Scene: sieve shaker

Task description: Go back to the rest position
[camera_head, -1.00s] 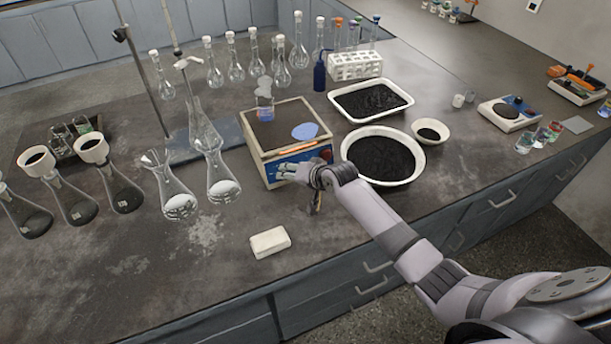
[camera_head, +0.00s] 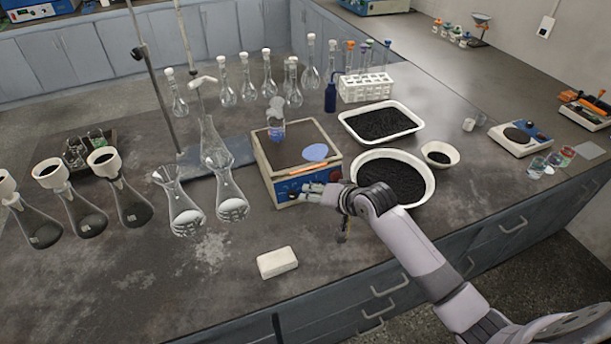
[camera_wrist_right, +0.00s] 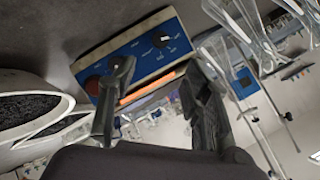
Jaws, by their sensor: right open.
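The sieve shaker (camera_head: 268,163) is a boxy device with a cream frame, a dark top and a blue front panel. A glass beaker (camera_head: 276,130) and a blue disc (camera_head: 315,152) are on its top. My right gripper (camera_head: 308,188) is at the panel's right part, partly hiding it. In the right wrist view my right gripper (camera_wrist_right: 155,92) has its two fingers apart, with nothing held between them. Beyond the fingers are the blue panel (camera_wrist_right: 135,58), a dark knob (camera_wrist_right: 160,39) and a red knob (camera_wrist_right: 93,85). My left gripper is out of view.
A round white bowl (camera_head: 432,188) of black grains lies beside my right arm, with a white tray (camera_head: 350,126) behind it. Glass flasks (camera_head: 232,195) stand left of the shaker. A white block (camera_head: 277,262) lies in front. The bench around the block is mostly clear.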

